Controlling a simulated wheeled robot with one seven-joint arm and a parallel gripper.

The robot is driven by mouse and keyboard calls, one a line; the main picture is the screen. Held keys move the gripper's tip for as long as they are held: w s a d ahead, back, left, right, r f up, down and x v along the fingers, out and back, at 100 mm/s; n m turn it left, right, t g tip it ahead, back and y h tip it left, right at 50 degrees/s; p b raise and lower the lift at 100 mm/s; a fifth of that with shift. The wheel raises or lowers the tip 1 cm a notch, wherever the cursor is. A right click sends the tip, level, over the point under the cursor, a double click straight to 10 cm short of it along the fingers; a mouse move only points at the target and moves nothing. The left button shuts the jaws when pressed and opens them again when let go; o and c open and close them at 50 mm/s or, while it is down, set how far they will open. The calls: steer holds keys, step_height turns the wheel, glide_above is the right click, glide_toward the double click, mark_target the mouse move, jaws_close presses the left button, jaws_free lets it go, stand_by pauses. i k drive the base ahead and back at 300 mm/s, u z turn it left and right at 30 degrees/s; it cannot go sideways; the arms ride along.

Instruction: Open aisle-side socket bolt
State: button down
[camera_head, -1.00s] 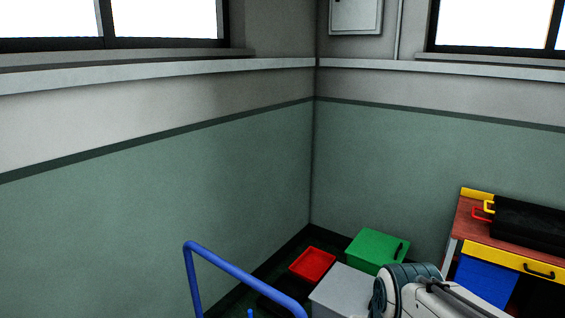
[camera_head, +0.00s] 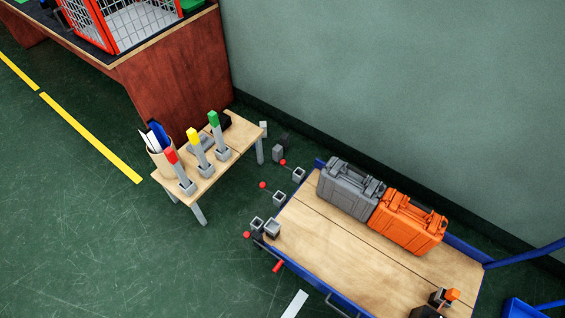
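A platform trolley with a wooden deck (camera_head: 335,250) and blue frame stands at the lower right. At its left end are small grey square sockets; two of them sit close together at the near corner, one on the deck corner (camera_head: 272,229) and one just outside it (camera_head: 256,224). Others lie farther back, a middle socket (camera_head: 279,199) and a far socket (camera_head: 298,174). Small red knobs show beside them, a near knob (camera_head: 247,235) and a middle knob (camera_head: 263,185). A red handle (camera_head: 278,266) sticks out below the near corner. Whether any bolt is open is too small to tell. My gripper is not in view.
A grey case (camera_head: 350,186) and an orange case (camera_head: 408,222) lie on the deck's far side. A small wooden bench (camera_head: 240,133) holds red, yellow and green-topped tools. A brown workbench (camera_head: 170,75) stands behind. Green floor (camera_head: 90,230) at left is clear, with a yellow line.

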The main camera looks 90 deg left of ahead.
mark_target(246, 234)
steer(key=z, duration=0.9)
steer(key=i, duration=0.4)
steer(key=u, duration=4.5)
steer(key=k, duration=0.3)
steer(key=u, duration=0.85)
steer(key=i, duration=1.4)
steer(key=z, duration=0.3)
